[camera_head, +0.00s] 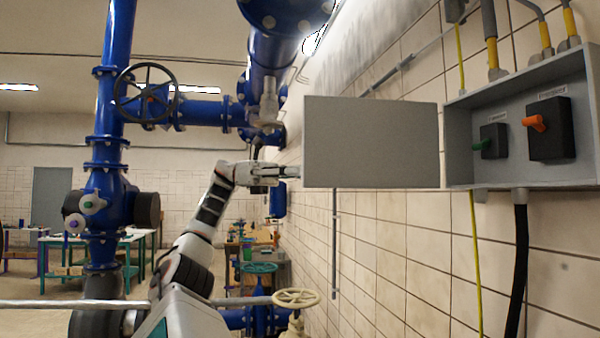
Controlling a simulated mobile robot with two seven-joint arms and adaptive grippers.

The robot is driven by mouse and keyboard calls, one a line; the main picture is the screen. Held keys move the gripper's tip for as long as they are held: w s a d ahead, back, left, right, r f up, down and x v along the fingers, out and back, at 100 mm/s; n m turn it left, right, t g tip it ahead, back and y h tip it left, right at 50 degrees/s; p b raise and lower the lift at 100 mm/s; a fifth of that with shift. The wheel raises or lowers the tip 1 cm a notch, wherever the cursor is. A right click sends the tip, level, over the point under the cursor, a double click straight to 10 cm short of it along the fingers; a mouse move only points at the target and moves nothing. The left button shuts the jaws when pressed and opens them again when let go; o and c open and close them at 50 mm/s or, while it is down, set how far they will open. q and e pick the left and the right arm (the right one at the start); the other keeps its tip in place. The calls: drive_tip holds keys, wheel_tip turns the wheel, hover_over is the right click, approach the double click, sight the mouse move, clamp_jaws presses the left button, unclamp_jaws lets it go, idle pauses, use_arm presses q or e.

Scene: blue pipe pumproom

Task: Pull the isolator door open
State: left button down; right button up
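The isolator door (370,142) is a flat grey panel. It stands swung open to the left of the grey isolator box (520,187) on the tiled wall, joined at the box's left edge. Inside the box are a green switch handle (482,145) and an orange one (535,123) on black bodies. My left gripper (292,171) is at the door's free left edge, low down. Its fingertips meet or pass behind that edge, so contact and finger opening are unclear. My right gripper is not in view.
Blue pipes with a dark handwheel (146,92) stand at the left. A cream handwheel (296,298) and a blue-green one (259,268) are low in front. Conduits and a black cable (517,260) run along the wall. Tables stand farther back.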

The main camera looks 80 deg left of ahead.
use_arm(q)
drive_tip(key=c, duration=2.2)
unclamp_jaws()
drive_tip(key=shift+w+a+f, duration=0.1)
drive_tip(key=shift+w+f, duration=0.2)
drive_tip(key=shift+w, duration=0.2)
drive_tip(key=shift+c, duration=0.2)
drive_tip(key=shift+o, duration=1.4)
drive_tip(key=shift+w, duration=0.25)
